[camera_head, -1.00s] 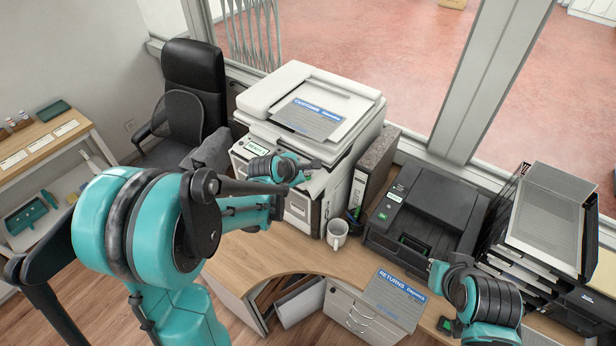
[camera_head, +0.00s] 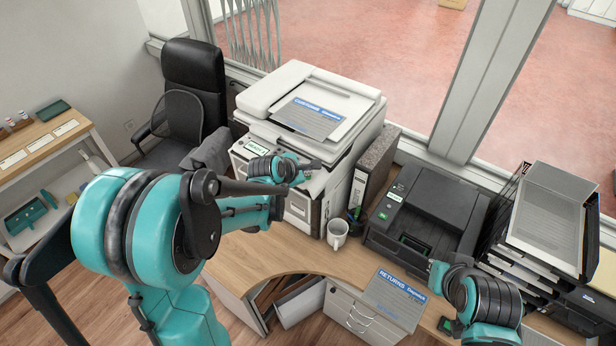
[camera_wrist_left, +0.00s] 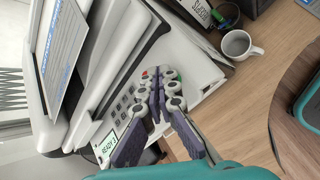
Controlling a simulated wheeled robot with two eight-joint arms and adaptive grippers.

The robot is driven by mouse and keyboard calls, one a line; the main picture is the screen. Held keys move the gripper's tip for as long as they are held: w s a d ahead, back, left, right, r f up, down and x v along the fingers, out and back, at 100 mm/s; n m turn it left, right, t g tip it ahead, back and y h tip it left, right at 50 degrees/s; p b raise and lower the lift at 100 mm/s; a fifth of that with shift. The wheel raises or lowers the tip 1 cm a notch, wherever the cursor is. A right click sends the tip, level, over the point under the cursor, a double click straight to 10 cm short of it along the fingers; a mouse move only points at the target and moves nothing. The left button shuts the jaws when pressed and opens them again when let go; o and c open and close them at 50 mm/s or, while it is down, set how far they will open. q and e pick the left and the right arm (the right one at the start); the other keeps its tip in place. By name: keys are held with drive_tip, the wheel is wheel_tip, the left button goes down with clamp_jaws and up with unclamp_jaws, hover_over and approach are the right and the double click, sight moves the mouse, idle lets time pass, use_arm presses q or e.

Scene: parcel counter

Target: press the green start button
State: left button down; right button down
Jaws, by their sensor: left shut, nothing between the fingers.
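The white copier (camera_head: 300,110) stands on the desk with its control panel facing me. Its small display (camera_wrist_left: 107,147) reads "READY" and a digit. Beside the display, the panel carries grey keys (camera_wrist_left: 122,107) and a small red button (camera_wrist_left: 145,75). My left gripper (camera_head: 313,164) is over the right part of the panel. In the left wrist view, its fingers (camera_wrist_left: 158,76) are shut with nothing between them, tips next to the red button. Whether they touch the panel, I cannot tell. Of my right arm, only links show.
A black printer (camera_head: 425,215) with green-lit parts and paper trays (camera_head: 545,225) stand farther right. Bare desk (camera_head: 290,256) lies in front of the copier.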

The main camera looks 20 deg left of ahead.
use_arm(q)
drive_tip(key=shift+f, duration=0.25)
drive_tip(key=shift+f+b, duration=0.2)
drive_tip(key=shift+b, duration=0.15)
idle(0.4)
drive_tip(key=shift+r+p, duration=0.45)
drive_tip(key=shift+r, duration=0.25)
wheel_tip(320, 180, up, 6)
drive_tip(key=p, duration=0.4)
idle(0.7)
